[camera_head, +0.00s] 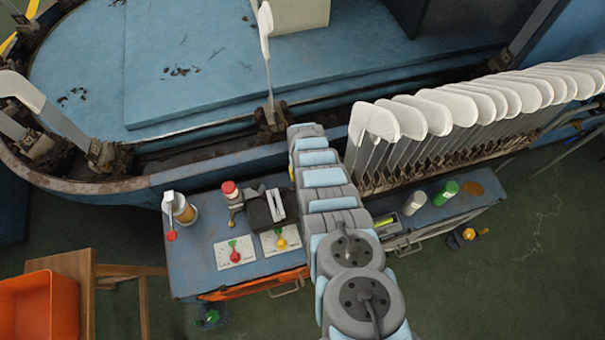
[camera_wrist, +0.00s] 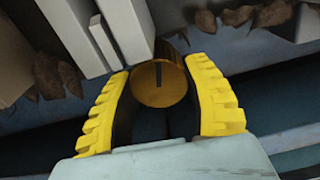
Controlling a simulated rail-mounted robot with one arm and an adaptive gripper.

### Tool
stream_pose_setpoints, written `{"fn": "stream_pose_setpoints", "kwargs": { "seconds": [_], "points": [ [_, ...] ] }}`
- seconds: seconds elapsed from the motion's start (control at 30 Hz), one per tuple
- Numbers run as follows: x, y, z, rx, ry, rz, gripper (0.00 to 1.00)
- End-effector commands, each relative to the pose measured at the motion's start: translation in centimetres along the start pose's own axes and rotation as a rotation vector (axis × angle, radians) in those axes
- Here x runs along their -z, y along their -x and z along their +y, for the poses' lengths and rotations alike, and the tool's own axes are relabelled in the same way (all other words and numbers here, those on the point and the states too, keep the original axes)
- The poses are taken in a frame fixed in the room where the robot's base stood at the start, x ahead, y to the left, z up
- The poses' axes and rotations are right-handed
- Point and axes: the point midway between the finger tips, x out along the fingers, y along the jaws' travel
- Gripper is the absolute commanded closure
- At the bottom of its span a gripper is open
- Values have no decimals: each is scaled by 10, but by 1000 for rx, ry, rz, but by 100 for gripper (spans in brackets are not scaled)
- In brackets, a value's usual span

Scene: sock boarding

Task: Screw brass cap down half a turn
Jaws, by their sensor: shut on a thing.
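The brass cap (camera_wrist: 158,88) is round, with a dark line on its face running from the upper edge to about its middle. It shows in the wrist view between the yellow ridged fingers of my gripper (camera_wrist: 160,76). The fingers are shut on the cap from both sides. Whatever is beneath the cap is hidden. In the head view my arm reaches up to the rim of the blue oval machine (camera_head: 205,65) and hides the cap and my gripper.
Grey bars (camera_wrist: 78,35) and rusty brown lumps (camera_wrist: 240,16) lie close to the fingers. White sock boards (camera_head: 440,115) stand in a row right of my arm. A tool cart (camera_head: 195,285) carries a red-topped can, a black vise and knobs. An orange bin (camera_head: 38,308) is at lower left.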

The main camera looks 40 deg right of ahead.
Motion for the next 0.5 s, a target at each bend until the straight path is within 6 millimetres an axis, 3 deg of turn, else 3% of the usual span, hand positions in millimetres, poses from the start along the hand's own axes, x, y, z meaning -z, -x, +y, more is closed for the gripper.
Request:
{"fn": "stream_pose_setpoints", "kwargs": {
  "seconds": [0.5],
  "points": [
    [0, -1, 0, 0, -56, -1, 86]
  ]
}}
